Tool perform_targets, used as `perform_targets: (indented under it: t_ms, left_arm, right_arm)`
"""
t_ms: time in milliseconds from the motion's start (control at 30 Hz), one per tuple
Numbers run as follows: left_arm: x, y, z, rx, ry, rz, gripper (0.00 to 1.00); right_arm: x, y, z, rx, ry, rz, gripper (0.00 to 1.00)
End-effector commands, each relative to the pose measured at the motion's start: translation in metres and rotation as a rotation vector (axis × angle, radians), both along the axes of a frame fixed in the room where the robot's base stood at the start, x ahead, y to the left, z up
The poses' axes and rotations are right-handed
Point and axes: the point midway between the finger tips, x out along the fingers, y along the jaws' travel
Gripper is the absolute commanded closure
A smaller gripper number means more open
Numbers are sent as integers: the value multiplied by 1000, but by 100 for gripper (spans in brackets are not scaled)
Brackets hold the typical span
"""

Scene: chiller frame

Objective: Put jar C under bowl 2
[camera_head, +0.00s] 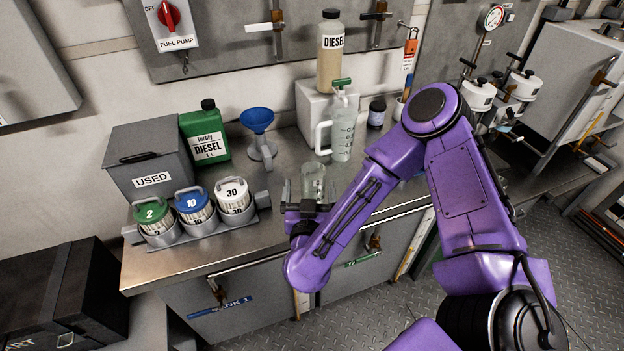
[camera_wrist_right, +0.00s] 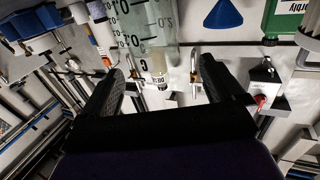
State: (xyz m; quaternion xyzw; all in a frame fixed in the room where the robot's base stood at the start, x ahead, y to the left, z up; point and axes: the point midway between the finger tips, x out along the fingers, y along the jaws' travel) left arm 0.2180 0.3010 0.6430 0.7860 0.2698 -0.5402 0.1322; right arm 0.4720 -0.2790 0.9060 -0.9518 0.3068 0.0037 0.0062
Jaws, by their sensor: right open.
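A clear glass jar (camera_head: 313,178) stands near the front edge of the steel counter, left of the purple arm; I take it for jar C, but its letter is not readable in the head view. My right gripper (camera_head: 309,197) is at this jar, its fingers apart on either side; I cannot tell whether they touch it. In the right wrist view the open fingers (camera_wrist_right: 165,85) frame marked clear glass and a small letter label between them. Two white-topped units (camera_head: 478,95) (camera_head: 523,85) stand at right; no number 2 is readable on them. My left gripper is not in view.
A clear measuring jug (camera_head: 342,125) stands just behind the jar. A blue funnel (camera_head: 258,130), green diesel can (camera_head: 206,133), grey USED box (camera_head: 155,165) and several numbered canisters (camera_head: 194,208) occupy the left counter. A dark small jar (camera_head: 376,113) stands behind my arm.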

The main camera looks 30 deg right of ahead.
Motion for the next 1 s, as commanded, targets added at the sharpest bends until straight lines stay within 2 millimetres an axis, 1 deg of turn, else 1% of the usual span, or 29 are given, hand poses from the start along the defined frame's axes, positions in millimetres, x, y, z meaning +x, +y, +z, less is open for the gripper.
perform_targets:
  t_ms: [33, 233, 400, 533, 767, 800, 867, 900, 967, 1000]
  left_arm:
    - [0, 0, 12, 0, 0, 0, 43]
    - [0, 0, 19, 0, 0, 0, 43]
    - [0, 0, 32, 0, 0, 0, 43]
    - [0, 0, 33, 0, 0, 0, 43]
    - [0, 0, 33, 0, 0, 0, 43]
    - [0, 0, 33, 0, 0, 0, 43]
    - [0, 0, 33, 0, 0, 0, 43]
    - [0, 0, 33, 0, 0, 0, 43]
    - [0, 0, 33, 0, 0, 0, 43]
    - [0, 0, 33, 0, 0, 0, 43]
  right_arm:
    - [1, -5, 5, -1, 3, -8, 5]
    - [9, -13, 2, -10, -2, -13, 5]
    - [29, -31, 2, -14, 0, -15, 5]
    - [44, -39, 1, -14, -4, -8, 5]
    - [47, -40, 0, -14, -4, -4, 5]
    - [47, -40, 0, -14, -4, -4, 9]
    - [47, -40, 0, -14, -4, -4, 28]
    - [47, -40, 0, -14, -4, -4, 41]
    - [47, -40, 0, -14, -4, -4, 61]
    - [47, -40, 0, -14, -4, -4, 74]
